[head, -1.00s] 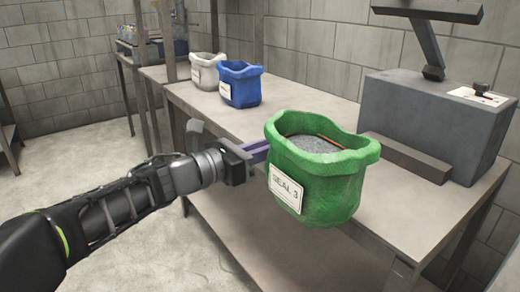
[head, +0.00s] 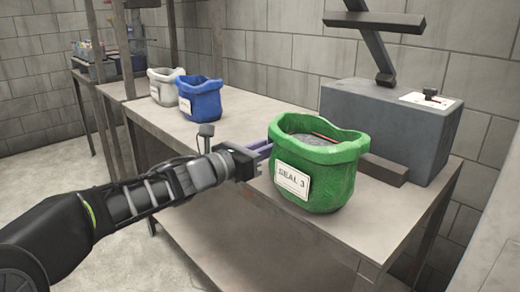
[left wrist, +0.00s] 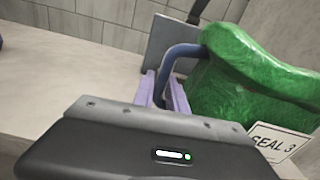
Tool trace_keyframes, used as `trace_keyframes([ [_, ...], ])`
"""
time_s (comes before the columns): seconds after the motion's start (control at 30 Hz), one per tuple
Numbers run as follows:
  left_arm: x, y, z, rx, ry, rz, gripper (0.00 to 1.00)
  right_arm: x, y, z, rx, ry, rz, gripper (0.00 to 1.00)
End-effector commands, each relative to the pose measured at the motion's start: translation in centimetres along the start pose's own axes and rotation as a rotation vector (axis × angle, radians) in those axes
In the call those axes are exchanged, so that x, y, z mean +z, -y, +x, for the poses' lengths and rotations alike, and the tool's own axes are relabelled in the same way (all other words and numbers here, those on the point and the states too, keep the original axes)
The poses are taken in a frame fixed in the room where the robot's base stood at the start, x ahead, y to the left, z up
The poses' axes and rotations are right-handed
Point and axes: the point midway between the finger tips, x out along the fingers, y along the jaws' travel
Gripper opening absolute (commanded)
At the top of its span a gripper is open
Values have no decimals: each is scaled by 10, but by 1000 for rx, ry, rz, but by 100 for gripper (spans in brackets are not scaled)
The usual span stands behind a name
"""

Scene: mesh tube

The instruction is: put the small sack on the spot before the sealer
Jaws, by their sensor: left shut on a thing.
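The green sack (head: 318,182), open at the top with grey fill inside and a label reading SEAL 3, is at my left gripper (head: 268,153). The gripper's purple fingers are shut at the sack's left side. In the left wrist view the fingers (left wrist: 164,92) close around a dark blue curved strip (left wrist: 182,52) beside the green sack (left wrist: 240,85). The sack is upright over the table top, in front of the grey sealer (head: 385,128) and its low front ledge (head: 385,169). I cannot tell whether its bottom touches the table. My right gripper is not in view.
A blue sack (head: 200,98) and a white sack (head: 162,90) stand farther back on the table (head: 235,122). The sealer's raised arm (head: 376,52) stands above its box.

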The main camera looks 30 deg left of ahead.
Motion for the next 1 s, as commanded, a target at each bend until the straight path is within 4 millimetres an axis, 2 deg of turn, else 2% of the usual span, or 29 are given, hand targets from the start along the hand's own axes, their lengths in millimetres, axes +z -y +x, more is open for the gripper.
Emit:
trace_keyframes([
  [0.8,3,2,92,-4,7,-3,0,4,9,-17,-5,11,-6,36],
  [1.0,3,1,105,-3,6,-3,0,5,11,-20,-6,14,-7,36],
])
